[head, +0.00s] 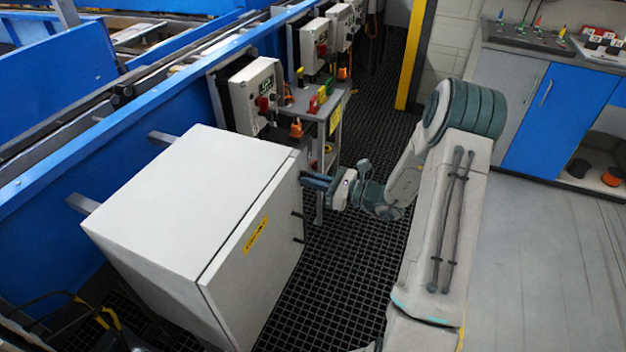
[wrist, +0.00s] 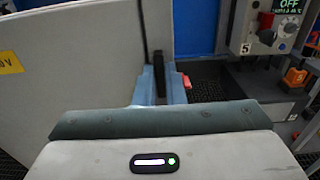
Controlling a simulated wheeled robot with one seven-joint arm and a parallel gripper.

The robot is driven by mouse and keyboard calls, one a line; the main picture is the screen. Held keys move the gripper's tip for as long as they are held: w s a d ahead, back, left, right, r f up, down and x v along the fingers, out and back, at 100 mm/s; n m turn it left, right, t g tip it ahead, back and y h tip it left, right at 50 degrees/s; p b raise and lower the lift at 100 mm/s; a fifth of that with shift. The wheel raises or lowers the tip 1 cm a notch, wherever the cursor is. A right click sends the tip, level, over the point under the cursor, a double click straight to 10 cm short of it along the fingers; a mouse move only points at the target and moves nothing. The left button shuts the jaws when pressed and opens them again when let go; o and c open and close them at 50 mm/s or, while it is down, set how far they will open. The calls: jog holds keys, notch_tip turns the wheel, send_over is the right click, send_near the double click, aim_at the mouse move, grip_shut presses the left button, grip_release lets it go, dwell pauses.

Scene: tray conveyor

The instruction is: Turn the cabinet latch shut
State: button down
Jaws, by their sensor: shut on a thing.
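The grey cabinet (head: 165,205) stands at the left in the head view. Its door (head: 240,275), with a yellow label, appears to lie against the body; it also fills the left of the wrist view (wrist: 65,60). My gripper (head: 312,182) is at the door's upper far edge. In the wrist view the black latch handle (wrist: 159,72) stands roughly upright between the blue fingers of my gripper (wrist: 160,88), which are shut on it. The latch is hidden behind my gripper in the head view, and its lower part is hidden in the wrist view.
Grey control boxes (head: 255,95) with red switches line the blue conveyor (head: 60,160). A small stand (head: 318,108) with coloured padlocks is just beyond the cabinet. Black grating (head: 345,255) is clear beside the door. A blue-doored counter (head: 555,120) stands back right.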

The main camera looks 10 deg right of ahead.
jog(key=shift+f+n+b, duration=0.1)
jog(key=shift+n+b, duration=0.2)
jog(key=shift+b, duration=0.05)
jog(key=n+b, duration=0.5)
jog(key=b, duration=0.2)
jog(key=n+b, duration=0.5)
jog(key=b, duration=0.3)
jog(key=f+n+b, duration=0.1)
jog(key=n+b, duration=0.4)
jog(key=b, duration=0.3)
jog(key=shift+s+a, duration=0.15)
jog(key=shift+s, duration=0.1)
jog(key=n+b, duration=0.2)
jog(key=b, duration=0.2)
jog(key=shift+r+b, duration=0.2)
jog(key=shift+b, duration=0.1)
jog(key=shift+r+n, duration=0.1)
jog(key=shift+n, duration=0.2)
jog(key=c, duration=1.5)
grip_release()
